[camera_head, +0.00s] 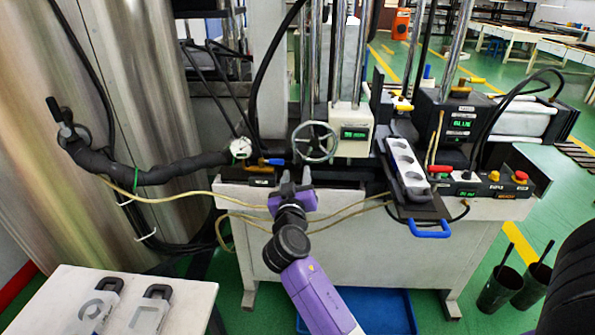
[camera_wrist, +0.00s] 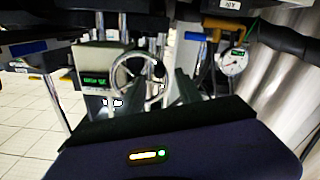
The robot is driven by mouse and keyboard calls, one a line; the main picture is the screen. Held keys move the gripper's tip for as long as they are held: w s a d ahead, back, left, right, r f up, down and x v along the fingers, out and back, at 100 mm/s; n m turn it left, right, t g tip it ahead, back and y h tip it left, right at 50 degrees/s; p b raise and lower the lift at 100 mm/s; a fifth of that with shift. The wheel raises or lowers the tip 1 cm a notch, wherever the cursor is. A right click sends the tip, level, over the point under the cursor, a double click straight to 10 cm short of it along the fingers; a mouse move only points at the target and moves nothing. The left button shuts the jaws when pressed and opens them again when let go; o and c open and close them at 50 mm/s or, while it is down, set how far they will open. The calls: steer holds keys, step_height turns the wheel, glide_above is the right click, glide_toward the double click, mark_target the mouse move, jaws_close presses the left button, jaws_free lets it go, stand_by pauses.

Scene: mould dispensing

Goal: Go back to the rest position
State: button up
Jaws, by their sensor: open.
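My gripper (camera_head: 296,178) is at the end of my purple arm, in front of the machine and just below its handwheel. It is open and nothing shows between the fingers. In the wrist view the handwheel (camera_wrist: 140,78) lies ahead of the purple gripper body, with a green display box to its left. A light grey mould piece (camera_head: 405,162) lies on a dark holder with a blue handle (camera_head: 429,229), to the right of my gripper and apart from it.
The machine's front bench (camera_head: 350,245) is close to my arm. A pressure gauge (camera_head: 240,148) and hoses are at left. A white table (camera_head: 185,310) with two grey pieces is at lower left. Two black buckets (camera_head: 497,290) stand on the green floor at right.

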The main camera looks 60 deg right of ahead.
steer(key=shift+s+a, duration=0.2)
steer(key=shift+a, duration=0.25)
stand_by(0.3)
steer(key=shift+w+r+n, duration=0.1)
steer(key=shift+w+n, duration=0.1)
steer(key=shift+n, duration=0.1)
steer(key=w+a+f+n+t+y, duration=0.2)
steer(key=a+n+t+y, duration=0.6)
steer(key=a, duration=0.7)
steer(key=s+a+f+n+t+y, duration=0.1)
steer(key=s+a+y, duration=0.1)
steer(key=s+a, duration=0.35)
steer(key=s+a+f+t+y, duration=0.1)
steer(key=s+a+t+y, duration=0.15)
steer(key=a, duration=0.55)
steer(key=s+a+g+y, duration=0.1)
steer(key=s+a, duration=0.2)
steer(key=s, duration=0.4)
steer(key=s+a+f+g+y, duration=0.1)
steer(key=s+a, duration=0.3)
steer(key=s, duration=0.2)
steer(key=s+a+g+y, duration=0.1)
steer(key=s+a+y, duration=0.1)
steer(key=s+a, duration=0.2)
steer(key=s, duration=0.3)
steer(key=shift+s+f, duration=0.3)
steer(key=shift+f, duration=0.05)
